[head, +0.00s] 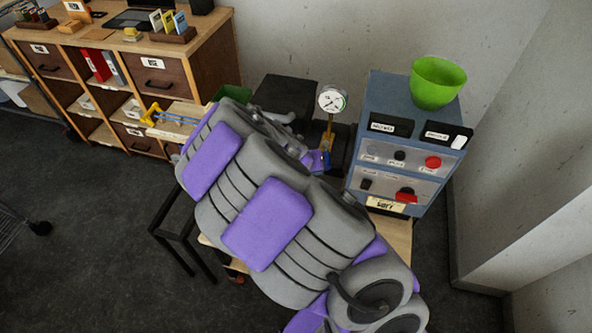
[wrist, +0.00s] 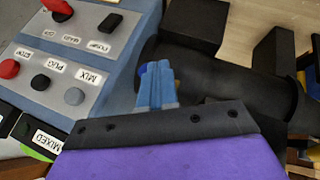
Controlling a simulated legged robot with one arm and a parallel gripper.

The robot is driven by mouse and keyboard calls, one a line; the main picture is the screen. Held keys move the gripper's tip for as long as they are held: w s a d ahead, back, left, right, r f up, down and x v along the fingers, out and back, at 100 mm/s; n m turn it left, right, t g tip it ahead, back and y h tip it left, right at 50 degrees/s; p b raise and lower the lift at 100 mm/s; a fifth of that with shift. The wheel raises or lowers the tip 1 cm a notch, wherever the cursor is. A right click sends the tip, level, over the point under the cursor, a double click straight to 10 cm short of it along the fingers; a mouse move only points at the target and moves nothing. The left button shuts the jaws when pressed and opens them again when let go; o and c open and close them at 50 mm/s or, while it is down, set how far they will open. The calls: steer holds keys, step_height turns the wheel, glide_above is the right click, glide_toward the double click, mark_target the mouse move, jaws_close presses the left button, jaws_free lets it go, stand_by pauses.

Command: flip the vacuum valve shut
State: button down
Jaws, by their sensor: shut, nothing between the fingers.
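A round white pressure gauge (head: 331,99) stands on a brass stem (head: 327,140) left of the blue-grey control cabinet (head: 369,103) in the head view. The valve itself cannot be made out for certain; my arm covers much of the space below the gauge.
The cabinet carries labelled buttons, a red knob (head: 433,162) and a red switch (head: 406,196). A green bowl (head: 438,84) sits on top. A wooden shelf unit (head: 215,55) stands at the back left. The dark floor (head: 75,230) at left is mostly clear.

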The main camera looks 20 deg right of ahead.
mark_target(329, 170)
steer(key=d, duration=0.1)
steer(key=s+d, duration=0.1)
steer(key=shift+s+d, duration=0.2)
steer(key=shift+d, duration=0.15)
steer(key=shift+s+d, duration=0.15)
stand_by(0.5)
